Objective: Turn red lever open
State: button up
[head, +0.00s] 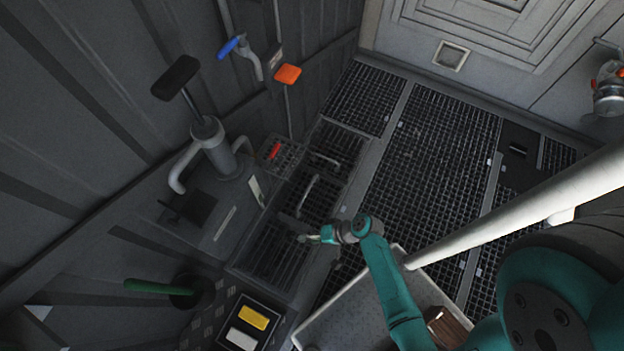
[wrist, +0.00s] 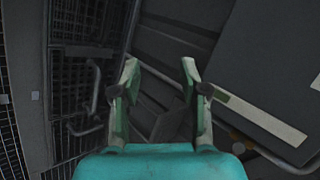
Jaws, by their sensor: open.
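A small red lever (head: 274,151) shows in the head view, low by the left wall, on a grated box beside the hand pump. It does not show clearly in the wrist view. My gripper (head: 308,238) is over the floor grates, below and to the right of the red lever in the head view, and apart from it. In the wrist view my gripper (wrist: 160,76) is open, with nothing between its fingers.
A grey pump (head: 212,148) with a black-gripped handle, a blue lever (head: 229,47) and an orange-handled lever (head: 288,74) stand along the left wall. A green handle (head: 150,287) and yellow block (head: 253,318) are lower left. Grated floor (head: 430,150) lies open.

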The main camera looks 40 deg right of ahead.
jog(key=shift+s, duration=0.1)
jog(key=shift+c, duration=1.1)
jog(key=shift+d, duration=0.1)
jog(key=c, duration=0.4)
jog(key=w+d+r+m+t, duration=0.1)
jog(key=w+d+m, duration=0.1)
jog(key=w+m, duration=0.1)
jog(key=w+d+r+m, duration=0.1)
jog(key=w+r+m, duration=0.1)
jog(key=w+m, duration=0.1)
jog(key=w+d+r+m+t+h, duration=0.1)
jog(key=w+d+r+m, duration=0.1)
jog(key=m, duration=0.3)
jog(key=shift+w+d+t, duration=0.3)
jog(key=shift+w, duration=0.3)
grip_shut()
jog(key=w+d+r+m+t+h, duration=0.25)
jog(key=w+d+r+m, duration=0.45)
jog(key=m, duration=0.4)
jog(key=w+a+f, duration=0.1)
jog(key=w+a, duration=0.3)
jog(key=w, duration=0.5)
jog(key=shift+w+a+f+m+y, duration=0.2)
jog(key=shift+a+m+y, duration=0.1)
jog(key=shift+y, duration=0.05)
